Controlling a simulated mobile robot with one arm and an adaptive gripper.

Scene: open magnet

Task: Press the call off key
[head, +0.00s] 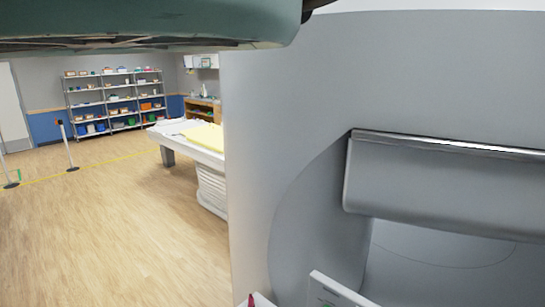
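I cannot make out a call off key in the head view. A white panel-like piece (338,290) with a small green mark shows at the bottom edge, in front of the large grey magnet housing (265,120). The frame cuts off most of it, so any keys on it are hidden. A small dark red tip (251,300) shows just left of it; I cannot tell what it belongs to. My gripper is not in view.
The grey housing, with its overhanging block (440,185), fills the right side. A patient table (205,140) with a yellow cover stands left of it. Shelves (115,100) stand at the back, barrier posts (68,145) at far left. The wooden floor (110,230) is clear.

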